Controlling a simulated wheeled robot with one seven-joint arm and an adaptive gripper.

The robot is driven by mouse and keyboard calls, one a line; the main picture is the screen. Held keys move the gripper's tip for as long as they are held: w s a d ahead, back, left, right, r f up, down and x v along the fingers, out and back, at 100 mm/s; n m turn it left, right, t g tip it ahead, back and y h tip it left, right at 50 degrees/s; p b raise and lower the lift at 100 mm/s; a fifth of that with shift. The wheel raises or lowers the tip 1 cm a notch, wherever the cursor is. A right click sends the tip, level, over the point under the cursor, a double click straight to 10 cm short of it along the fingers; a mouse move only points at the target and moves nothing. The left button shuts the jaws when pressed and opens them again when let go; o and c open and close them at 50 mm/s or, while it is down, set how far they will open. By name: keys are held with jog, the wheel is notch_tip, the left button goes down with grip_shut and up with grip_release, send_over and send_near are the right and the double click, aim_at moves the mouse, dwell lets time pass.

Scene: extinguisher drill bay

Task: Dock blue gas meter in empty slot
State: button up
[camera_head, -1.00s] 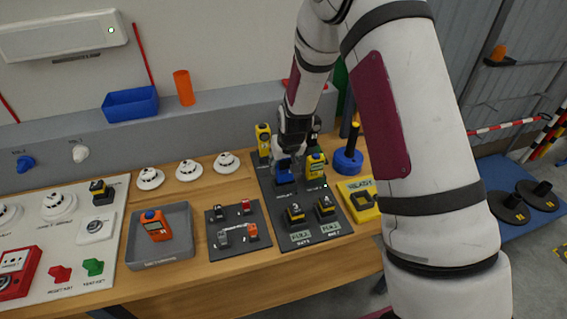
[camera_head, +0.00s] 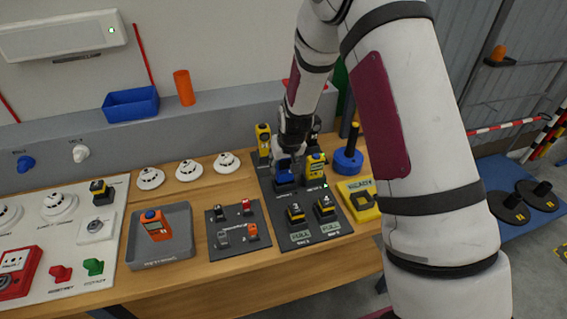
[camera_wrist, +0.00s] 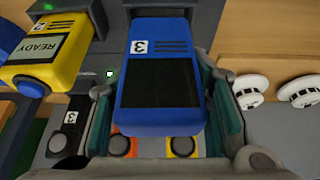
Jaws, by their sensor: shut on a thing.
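The blue gas meter (camera_wrist: 165,75) has a dark screen and a "3" label. My gripper (camera_wrist: 165,120) is shut on it, one finger on each side in the wrist view. In the head view the meter (camera_head: 284,177) is partly hidden by my gripper (camera_head: 291,158), over the back part of the dark docking board (camera_head: 345,225). In the wrist view its far end is against or just in front of a dark grey dock block (camera_wrist: 205,12). I cannot tell whether it is fully seated. A green light (camera_wrist: 110,73) glows beside it.
A yellow meter (camera_head: 315,166) stands close on the right, another (camera_head: 263,140) at the back left. A grey tray (camera_head: 180,250) holds an orange meter (camera_head: 155,225). A blue round stand (camera_head: 348,160) is to the right.

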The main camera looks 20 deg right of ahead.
jog(key=shift+f+b, duration=0.45)
jog(key=shift+f, duration=1.2)
dwell(1.0)
jog(key=o, duration=1.4)
jog(key=shift+o, duration=1.4)
jog(key=shift+r+p, duration=0.95)
jog(key=shift+r, duration=2.55)
jog(key=shift+r, duration=0.1)
